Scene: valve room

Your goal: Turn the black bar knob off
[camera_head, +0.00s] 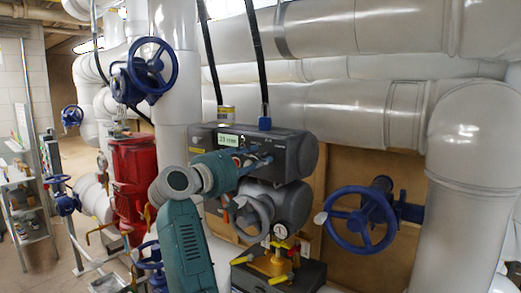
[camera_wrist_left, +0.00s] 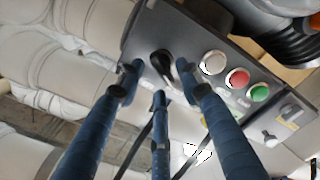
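The black bar knob (camera_wrist_left: 161,62) is on the dark grey panel of the control box, at the upper middle of the left wrist view. Its bar slants down to the right in that view. My left gripper (camera_wrist_left: 158,82) is open, with its blue fingers spread around the knob; I cannot tell whether any finger touches it. In the head view my left gripper (camera_head: 258,163) is at the front of the dark control box (camera_head: 297,150). The gripper and wrist hide the knob there. My right gripper is not in view.
Beside the knob are a white button (camera_wrist_left: 213,63), a red button (camera_wrist_left: 237,79), a green button (camera_wrist_left: 258,92) and a grey switch (camera_wrist_left: 291,113). A blue handwheel (camera_head: 360,220) stands right of the box. A red valve body (camera_head: 134,180) is at left. Large white pipes surround the box.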

